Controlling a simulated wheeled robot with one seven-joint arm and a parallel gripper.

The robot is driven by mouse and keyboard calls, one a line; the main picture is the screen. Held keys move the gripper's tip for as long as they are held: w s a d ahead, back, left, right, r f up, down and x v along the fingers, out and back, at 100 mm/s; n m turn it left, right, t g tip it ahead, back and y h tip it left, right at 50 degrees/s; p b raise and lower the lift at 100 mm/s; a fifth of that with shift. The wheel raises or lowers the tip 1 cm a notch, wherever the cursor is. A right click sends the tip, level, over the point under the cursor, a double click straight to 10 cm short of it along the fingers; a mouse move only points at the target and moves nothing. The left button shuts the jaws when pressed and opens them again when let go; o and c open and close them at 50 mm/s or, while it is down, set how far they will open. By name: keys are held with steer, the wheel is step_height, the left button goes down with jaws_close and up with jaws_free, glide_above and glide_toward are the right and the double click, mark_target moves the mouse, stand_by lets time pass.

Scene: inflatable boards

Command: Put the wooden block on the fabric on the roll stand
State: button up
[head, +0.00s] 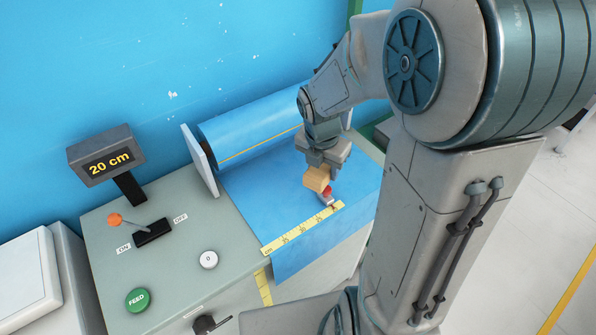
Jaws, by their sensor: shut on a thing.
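My gripper (322,168) points down over the right part of the blue fabric (262,200) and is shut on the wooden block (316,179). The block is light orange-brown. It is low over the fabric, and I cannot tell whether it touches it. The fabric comes off a blue roll (250,135) with a yellow line, on the grey-green roll stand (110,238), and hangs over the stand's front edge. The gripper's fingers are partly hidden by its own body.
A small red and grey item (327,194) is just below the block, by the yellow ruler strip (300,228). At left are a "20 cm" display (106,160), an orange-knobbed ON/OFF lever (152,231), a green FEED button (138,299) and a white "0" button (209,260).

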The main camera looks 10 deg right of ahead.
glide_above(298, 182)
steer(key=f, duration=0.4)
steer(key=shift+s+a+f, duration=0.2)
steer(key=shift+f, duration=0.05)
steer(key=shift+f+p, duration=0.3)
steer(key=shift+f, duration=1.7)
steer(key=shift+f, duration=0.25)
steer(key=o, duration=1.1)
steer(key=shift+r, duration=0.1)
steer(key=shift+c, duration=0.2)
steer(key=shift+r, duration=0.1)
